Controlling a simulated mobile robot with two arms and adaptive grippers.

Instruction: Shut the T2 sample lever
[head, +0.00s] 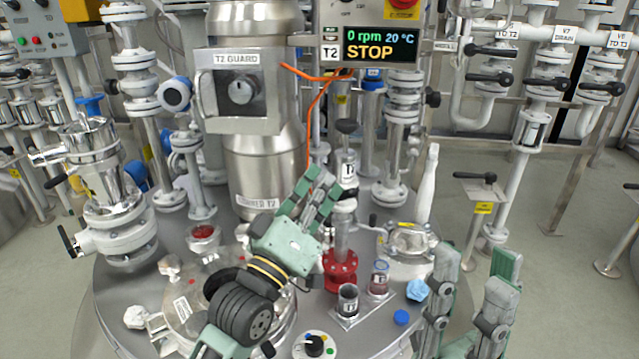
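The T2 sample point appears to be the grey pipe (342,240) on a red flange (341,270) on the vessel lid. A T2 tag (348,169) stands just behind. My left gripper (324,188) reaches up and right over the lid, fingers apart, nothing seen between them, its tips close to the lever. Whether it touches the lever cannot be told. My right gripper (477,265) is open and empty at the lower right, beside the lid.
Two sample jars, one dark (348,301) and one blue-rimmed (378,280), stand before the red flange. A blue cap (401,317), a crumpled blue cloth (417,290) and a black-knobbed dial (314,345) are nearby. The T2 display (380,46) reads STOP, 0 rpm.

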